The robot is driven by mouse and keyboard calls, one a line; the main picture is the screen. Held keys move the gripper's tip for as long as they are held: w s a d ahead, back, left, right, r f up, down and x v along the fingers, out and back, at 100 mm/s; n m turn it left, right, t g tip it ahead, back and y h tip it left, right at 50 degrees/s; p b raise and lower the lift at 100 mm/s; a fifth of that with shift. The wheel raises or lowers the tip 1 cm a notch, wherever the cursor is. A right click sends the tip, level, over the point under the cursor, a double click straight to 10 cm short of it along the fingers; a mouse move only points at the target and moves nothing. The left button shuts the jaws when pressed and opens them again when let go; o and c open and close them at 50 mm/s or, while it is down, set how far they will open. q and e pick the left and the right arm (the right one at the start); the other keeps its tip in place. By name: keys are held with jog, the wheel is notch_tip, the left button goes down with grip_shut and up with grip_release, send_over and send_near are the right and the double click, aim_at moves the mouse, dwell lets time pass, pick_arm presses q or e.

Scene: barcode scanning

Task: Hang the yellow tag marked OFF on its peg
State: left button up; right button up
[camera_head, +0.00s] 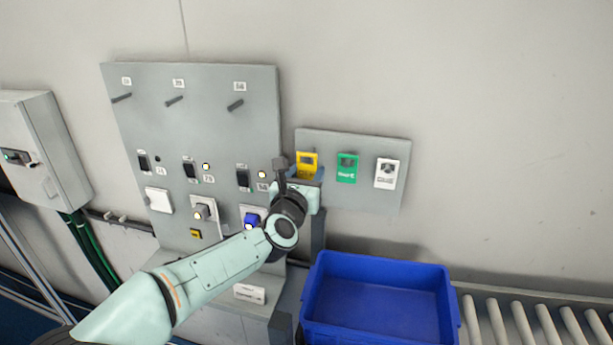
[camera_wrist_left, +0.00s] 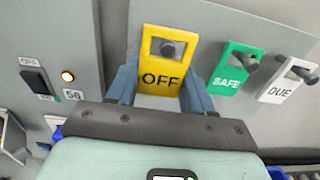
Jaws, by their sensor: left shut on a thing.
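The yellow tag marked OFF (camera_wrist_left: 161,80) is on the small grey tag board. A dark peg (camera_wrist_left: 168,48) shows in the tag's upper slot. In the head view the tag (camera_head: 307,160) is at the board's left end, with its lower part behind my gripper. My left gripper (camera_wrist_left: 160,92) is shut on the tag, one blue-grey finger at each side edge. It also shows in the head view (camera_head: 306,178). Three empty pegs stick out from the top of the large grey panel, at left (camera_head: 121,98), middle (camera_head: 174,101) and right (camera_head: 235,105), each under a small white label. My right gripper is out of view.
A green SAFE tag (camera_head: 347,168) and a white DUE tag (camera_head: 387,173) hang close on the right. The large panel (camera_head: 200,130) carries switches, lit lamps and knobs at left. A blue crate (camera_head: 380,265) stands below, beside a roller conveyor (camera_head: 520,320).

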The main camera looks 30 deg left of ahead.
pick_arm(q)
jog(key=shift+x, duration=0.95)
dwell(0.4)
jog(key=shift+f+b, duration=0.15)
jog(key=shift+b, duration=0.35)
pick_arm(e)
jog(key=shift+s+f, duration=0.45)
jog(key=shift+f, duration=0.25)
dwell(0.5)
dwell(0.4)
pick_arm(q)
jog(key=o, duration=1.1)
jog(key=shift+o, duration=0.2)
jog(key=shift+c, duration=0.4)
